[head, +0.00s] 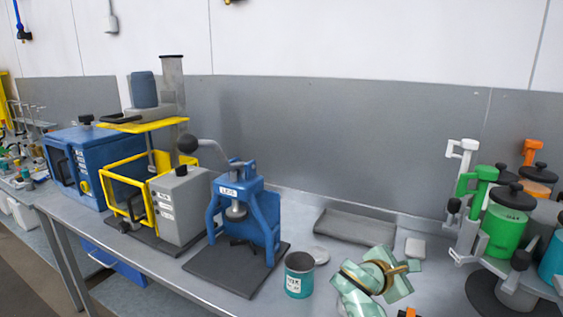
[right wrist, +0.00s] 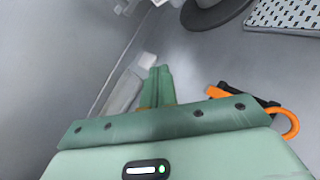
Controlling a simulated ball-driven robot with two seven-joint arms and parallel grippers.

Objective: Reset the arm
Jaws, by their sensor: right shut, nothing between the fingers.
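My right arm, pale green with gold bands, comes in at the bottom of the head view. My right gripper (right wrist: 157,82) shows in the right wrist view with its green fingers together and nothing between them. In the head view it is hovering over or near the bench (head: 325,268), right of a teal can (head: 299,275); I cannot tell its exact height. My left gripper is not in view.
A blue lever press (head: 243,208) and a yellow-framed grey machine (head: 180,208) stand left. A grey tray (head: 355,226) and white block (head: 415,248) lie behind my arm. An orange-handled tool (right wrist: 286,122) lies near the gripper.

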